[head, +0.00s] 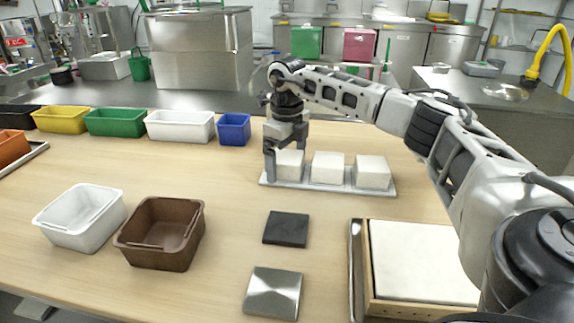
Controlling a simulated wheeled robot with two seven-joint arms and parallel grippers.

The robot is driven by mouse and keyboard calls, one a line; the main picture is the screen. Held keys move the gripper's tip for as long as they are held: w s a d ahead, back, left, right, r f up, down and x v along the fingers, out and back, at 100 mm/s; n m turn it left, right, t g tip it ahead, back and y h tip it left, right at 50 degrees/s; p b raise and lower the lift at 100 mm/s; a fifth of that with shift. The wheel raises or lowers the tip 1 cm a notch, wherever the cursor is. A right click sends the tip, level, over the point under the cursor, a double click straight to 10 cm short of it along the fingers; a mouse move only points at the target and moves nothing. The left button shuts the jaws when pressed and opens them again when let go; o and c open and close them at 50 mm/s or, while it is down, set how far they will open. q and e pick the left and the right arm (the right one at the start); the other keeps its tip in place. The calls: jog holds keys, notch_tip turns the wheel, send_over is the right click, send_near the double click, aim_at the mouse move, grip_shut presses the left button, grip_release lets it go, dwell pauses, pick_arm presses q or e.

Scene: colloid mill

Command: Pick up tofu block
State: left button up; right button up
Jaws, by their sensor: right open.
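Three white tofu blocks stand in a row on a light grey tray (310,187). The left tofu block (290,165) is partly hidden by my right gripper. The middle tofu block (328,168) and the right tofu block (373,172) are fully clear of it. My right gripper (285,162) points down over the left block, open, with one finger at the block's left side and the other behind its upper right. I cannot tell whether the fingers touch the block. My left gripper is not in view.
A white bin (80,216) and a brown bin (161,233) stand at the front left. A black plate (286,229) and a steel plate (273,293) lie at front centre. A wooden-framed white slab (420,262) lies front right. Coloured bins, including a blue one (234,129), line the back left.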

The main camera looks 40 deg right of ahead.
jog(key=c, duration=0.9)
jog(key=shift+r, duration=0.2)
jog(key=shift+c, duration=0.2)
